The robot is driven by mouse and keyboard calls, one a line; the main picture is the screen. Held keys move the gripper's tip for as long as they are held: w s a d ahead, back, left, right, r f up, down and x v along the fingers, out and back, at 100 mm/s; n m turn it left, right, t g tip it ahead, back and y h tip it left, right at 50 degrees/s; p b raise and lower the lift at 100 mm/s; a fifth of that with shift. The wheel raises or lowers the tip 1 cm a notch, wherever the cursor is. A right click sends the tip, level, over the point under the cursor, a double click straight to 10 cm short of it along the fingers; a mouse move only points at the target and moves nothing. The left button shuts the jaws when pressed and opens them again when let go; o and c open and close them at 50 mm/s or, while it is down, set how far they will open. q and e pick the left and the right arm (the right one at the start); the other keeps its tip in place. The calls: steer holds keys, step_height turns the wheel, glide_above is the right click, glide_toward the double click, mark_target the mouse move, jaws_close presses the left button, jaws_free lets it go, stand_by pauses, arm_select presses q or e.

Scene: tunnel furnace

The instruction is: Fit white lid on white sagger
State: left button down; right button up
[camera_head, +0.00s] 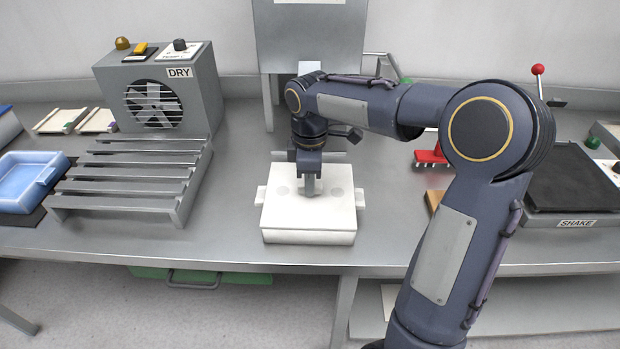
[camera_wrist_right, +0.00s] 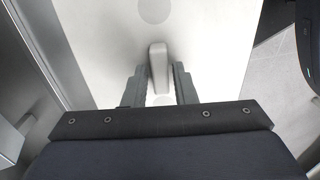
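The white lid (camera_head: 335,212) is a flat square plate with round grey marks and a raised handle (camera_wrist_right: 158,68) in its middle. It lies over the white sagger (camera_head: 310,237), a low square box near the table's front edge. The lid looks level; I cannot tell how closely it sits on the sagger. My right gripper (camera_head: 311,188) points down at the lid's middle. In the right wrist view, its two fingers (camera_wrist_right: 160,80) stand on either side of the handle, with a narrow gap visible on the right side. My left gripper is not in view.
A slatted rack (camera_head: 135,172) and the DRY fan unit (camera_head: 165,90) stand to the left, with a blue tray (camera_head: 28,182) beyond. A dark SHAKE plate (camera_head: 575,185) and a red comb-like piece (camera_head: 430,156) are on the right. A grey panelled structure (camera_head: 310,40) stands behind.

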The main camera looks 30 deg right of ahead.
steer(key=shift+o, duration=1.4)
step_height(320, 180, up, 7)
steer(key=shift+r+p, duration=0.15)
steer(key=shift+p, duration=0.25)
steer(key=shift+r, duration=0.25)
steer(key=shift+s+r, duration=0.1)
steer(key=shift+s, duration=0.15)
steer(key=s+a+f+m+t+y+p, duration=0.1)
steer(key=s+a+f+m+t+y, duration=0.1)
steer(key=s+m, duration=0.4)
steer(key=s+a+f+m+t+y+p, duration=0.1)
steer(key=s+a+m, duration=0.4)
steer(key=s, duration=1)
steer(key=f+m+t, duration=0.1)
steer(key=m+t, duration=0.1)
steer(key=shift+s+a+t+y+p, duration=0.15)
steer(key=shift+s+t+y+p, duration=0.15)
steer(key=shift+t+y+p, duration=0.1)
